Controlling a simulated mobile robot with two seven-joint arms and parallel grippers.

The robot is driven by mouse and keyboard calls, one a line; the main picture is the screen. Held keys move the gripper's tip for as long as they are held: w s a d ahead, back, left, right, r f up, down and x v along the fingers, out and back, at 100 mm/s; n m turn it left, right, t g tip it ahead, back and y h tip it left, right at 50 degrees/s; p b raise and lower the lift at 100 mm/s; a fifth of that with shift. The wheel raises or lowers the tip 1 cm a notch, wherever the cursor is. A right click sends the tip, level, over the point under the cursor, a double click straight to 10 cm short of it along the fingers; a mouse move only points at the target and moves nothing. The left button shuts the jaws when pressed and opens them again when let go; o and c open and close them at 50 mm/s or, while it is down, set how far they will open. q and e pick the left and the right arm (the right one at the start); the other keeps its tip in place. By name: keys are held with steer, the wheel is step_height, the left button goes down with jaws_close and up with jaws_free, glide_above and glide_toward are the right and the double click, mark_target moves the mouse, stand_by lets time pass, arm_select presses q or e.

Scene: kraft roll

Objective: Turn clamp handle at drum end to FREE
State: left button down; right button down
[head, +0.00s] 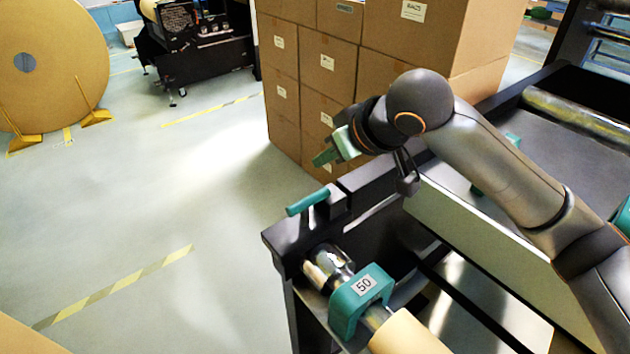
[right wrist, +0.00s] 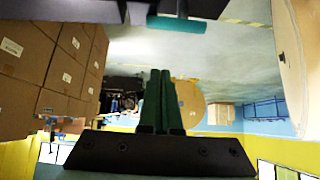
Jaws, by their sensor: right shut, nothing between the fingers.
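The teal clamp handle (head: 307,203) sits on top of the dark machine frame at its near left corner, above the end of a shiny shaft (head: 330,266). No FREE marking can be read. My right gripper (head: 324,158), with green fingers, is above and beyond the handle, apart from it. In the right wrist view its fingers (right wrist: 165,75) are together with nothing between them, and the handle (right wrist: 176,24) shows near the top edge, clear of them. My left gripper is not in view.
Stacked cardboard boxes (head: 325,70) stand close behind my right gripper. A big roll (head: 50,65) stands at the far left. The floor left of the frame is open.

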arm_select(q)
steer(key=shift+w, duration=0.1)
arm_select(e)
steer(key=shift+w+a+f, duration=0.3)
steer(key=shift+w+f, duration=0.1)
steer(key=shift+f, duration=0.95)
steer(key=shift+w+a+f, duration=0.25)
steer(key=shift+w+f, duration=0.15)
steer(key=shift+f, duration=0.95)
steer(key=shift+w+a+f, duration=0.3)
steer(key=shift+w+f, duration=0.1)
steer(key=shift+f, duration=0.95)
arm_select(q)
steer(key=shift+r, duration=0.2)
